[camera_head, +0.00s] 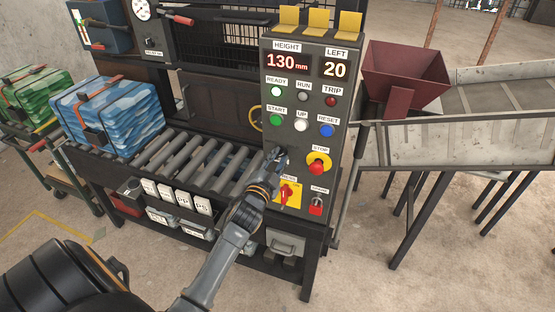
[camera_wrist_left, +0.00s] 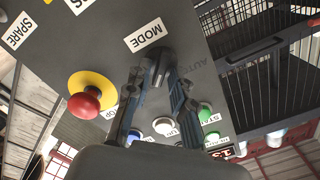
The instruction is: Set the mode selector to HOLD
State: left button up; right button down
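The mode selector (camera_wrist_left: 158,68) is a dark knob with a raised grip below the MODE label (camera_wrist_left: 147,35) in the left wrist view, which shows the panel upside down. An AUTO marking shows beside it; no HOLD marking is readable. My left gripper (camera_wrist_left: 156,88) has its two fingers on either side of the knob, and they look slightly apart from it. Contact is hard to judge. In the head view, my left gripper (camera_head: 277,157) is at the panel front and covers most of the selector. My right gripper is not in view.
The control panel (camera_head: 299,97) carries START, UP and RESET buttons. The red STOP button (camera_head: 317,165) sits just right of my gripper. A red rotary switch (camera_head: 286,192) is below it. A roller conveyor (camera_head: 190,155) with a blue wrapped bale (camera_head: 115,110) lies left.

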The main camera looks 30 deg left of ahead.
pick_arm(q)
jog(key=v, duration=1.2)
dwell(0.5)
